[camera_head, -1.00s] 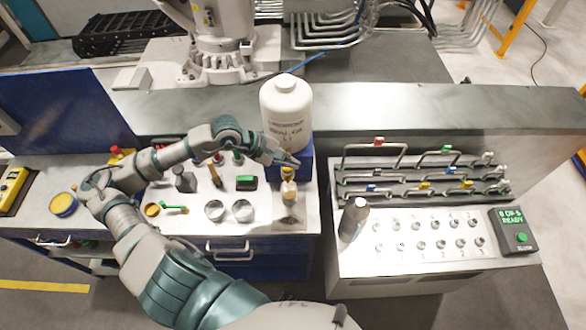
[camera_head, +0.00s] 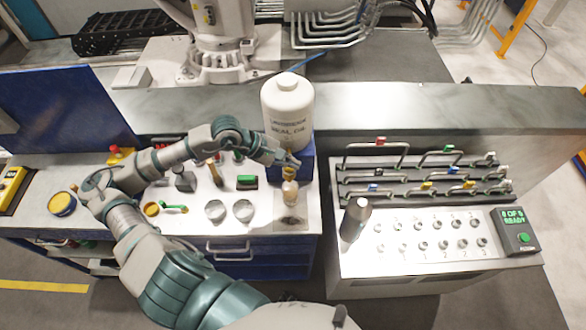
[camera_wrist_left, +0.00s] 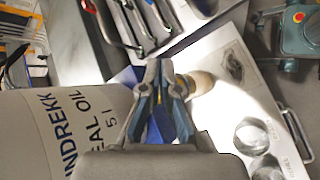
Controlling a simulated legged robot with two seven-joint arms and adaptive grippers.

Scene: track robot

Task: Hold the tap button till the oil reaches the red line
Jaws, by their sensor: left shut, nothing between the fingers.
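A large white bottle (camera_head: 288,112) labelled SEAL OIL stands on a blue stand (camera_head: 306,166); it also shows in the left wrist view (camera_wrist_left: 62,125). A small container with pale yellowish contents (camera_head: 290,191) stands below, at the front of the stand. My left gripper (camera_head: 294,163) is shut and empty at the front of the stand, just above the small container. In the left wrist view its fingers (camera_wrist_left: 158,68) are close together, with the container's pale part (camera_wrist_left: 203,83) behind them. The tap button is hidden by the fingers. I cannot make out the red line or the oil level. My right gripper is not in view.
Two clear cups (camera_head: 229,211), a green-handled tool (camera_head: 175,208) and a green block (camera_head: 247,182) lie left of the container.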

